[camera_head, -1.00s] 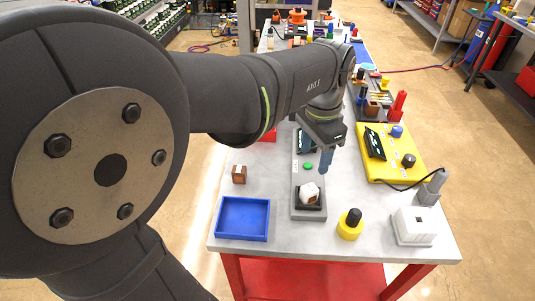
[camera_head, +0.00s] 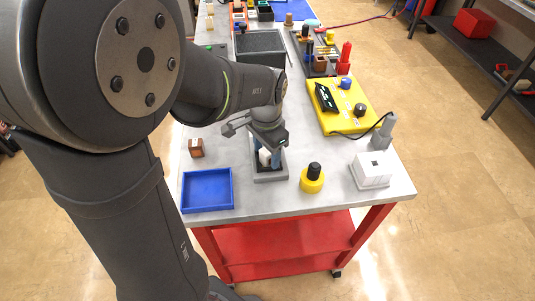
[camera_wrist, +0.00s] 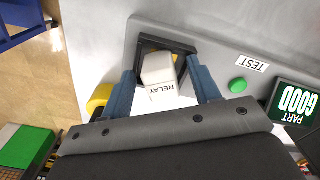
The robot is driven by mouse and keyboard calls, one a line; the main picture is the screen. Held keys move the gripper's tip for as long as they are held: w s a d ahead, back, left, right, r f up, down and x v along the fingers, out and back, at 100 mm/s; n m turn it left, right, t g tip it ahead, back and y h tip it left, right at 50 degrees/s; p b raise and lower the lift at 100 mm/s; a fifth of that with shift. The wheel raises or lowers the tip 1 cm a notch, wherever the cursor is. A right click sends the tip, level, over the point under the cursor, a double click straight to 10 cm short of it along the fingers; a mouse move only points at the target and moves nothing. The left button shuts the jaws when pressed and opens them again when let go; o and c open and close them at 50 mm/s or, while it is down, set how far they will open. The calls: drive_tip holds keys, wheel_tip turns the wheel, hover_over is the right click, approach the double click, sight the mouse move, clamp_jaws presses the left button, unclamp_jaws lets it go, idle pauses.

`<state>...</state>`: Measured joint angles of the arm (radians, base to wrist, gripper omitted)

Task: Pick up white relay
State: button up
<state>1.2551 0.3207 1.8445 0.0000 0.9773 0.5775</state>
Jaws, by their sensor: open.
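The white relay (camera_wrist: 160,75), a small white block lettered RELAY, sits in the dark square socket (camera_wrist: 190,45) of the grey test fixture in the wrist view. In the head view the relay (camera_head: 264,156) is partly hidden by my gripper. My gripper (camera_wrist: 165,82) is open, with one blue finger on each side of the relay. Gaps show between the fingers and the relay. In the head view my gripper (camera_head: 269,152) is low over the fixture (camera_head: 270,177). The wrist view also shows a green button (camera_wrist: 238,85) and a display reading PART GOOD (camera_wrist: 297,103).
A blue tray (camera_head: 208,190) and a brown block (camera_head: 196,148) lie left of the fixture. A yellow cylinder with a black knob (camera_head: 312,179) and a white box (camera_head: 371,170) stand to its right. A yellow board (camera_head: 345,108) lies behind them.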

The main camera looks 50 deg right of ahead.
drive_tip(key=c, duration=1.2)
drive_tip(key=shift+o, duration=0.2)
drive_tip(key=shift+r, duration=0.1)
